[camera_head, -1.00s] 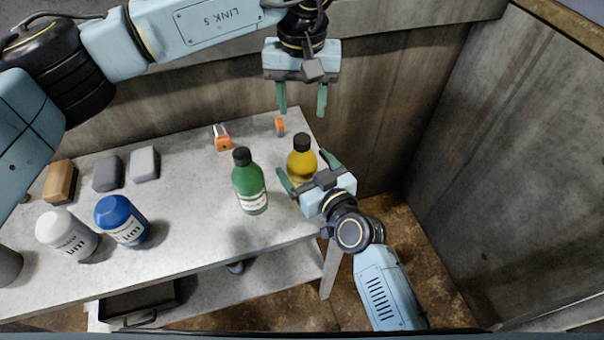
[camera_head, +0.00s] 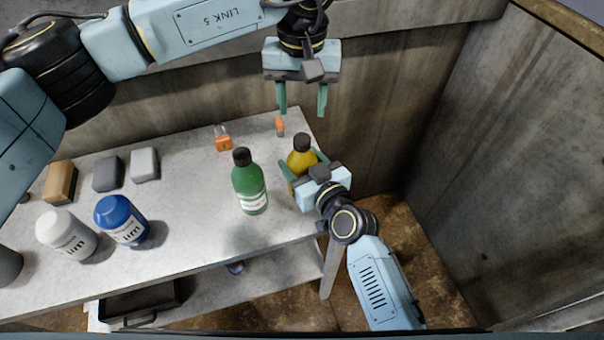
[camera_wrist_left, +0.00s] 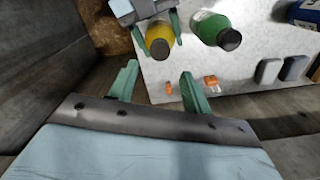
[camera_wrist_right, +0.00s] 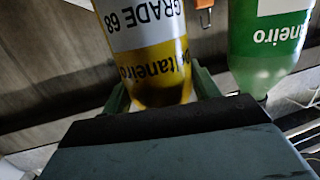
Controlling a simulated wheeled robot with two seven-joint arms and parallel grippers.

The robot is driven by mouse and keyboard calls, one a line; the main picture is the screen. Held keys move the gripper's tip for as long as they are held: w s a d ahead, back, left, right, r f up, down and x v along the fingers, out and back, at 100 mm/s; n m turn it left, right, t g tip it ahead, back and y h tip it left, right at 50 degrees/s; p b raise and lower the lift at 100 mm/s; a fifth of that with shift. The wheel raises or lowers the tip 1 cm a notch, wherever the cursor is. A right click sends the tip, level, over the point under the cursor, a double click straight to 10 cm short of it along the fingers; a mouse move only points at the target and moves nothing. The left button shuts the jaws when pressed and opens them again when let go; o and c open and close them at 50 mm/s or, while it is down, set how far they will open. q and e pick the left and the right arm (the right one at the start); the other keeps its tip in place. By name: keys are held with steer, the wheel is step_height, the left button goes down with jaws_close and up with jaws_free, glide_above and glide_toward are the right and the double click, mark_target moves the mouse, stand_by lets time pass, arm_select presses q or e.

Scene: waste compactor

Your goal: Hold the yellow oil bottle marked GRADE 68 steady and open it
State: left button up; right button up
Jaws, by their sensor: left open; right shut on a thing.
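The yellow oil bottle (camera_head: 300,158) with a black cap (camera_head: 303,140) stands upright at the right end of the table. Its GRADE 68 label (camera_wrist_right: 142,22) shows in the right wrist view. My right gripper (camera_head: 302,168) is shut on the bottle's body, one finger on each side. My left gripper (camera_head: 302,112) is open and empty, above and behind the bottle near the back wall. In the left wrist view, the left fingers (camera_wrist_left: 157,82) are spread, with the yellow bottle (camera_wrist_left: 159,40) beyond them.
A green bottle (camera_head: 249,185) stands close to the left of the yellow one. Orange items (camera_head: 223,143) lie behind. Blue (camera_head: 122,220) and white (camera_head: 68,234) bottles, grey blocks (camera_head: 145,165) and a wooden block (camera_head: 61,181) are further left. The table (camera_head: 190,200) is clear mid-left.

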mark_target(302, 138)
steer(key=c, duration=0.5)
arm_select(q)
steer(key=m, duration=0.4)
arm_select(e)
jaws_close()
arm_select(q)
steer(key=shift+f, duration=0.25)
step_height(302, 138, down, 8)
steer(key=shift+r, duration=0.2)
steer(key=shift+c, duration=0.2)
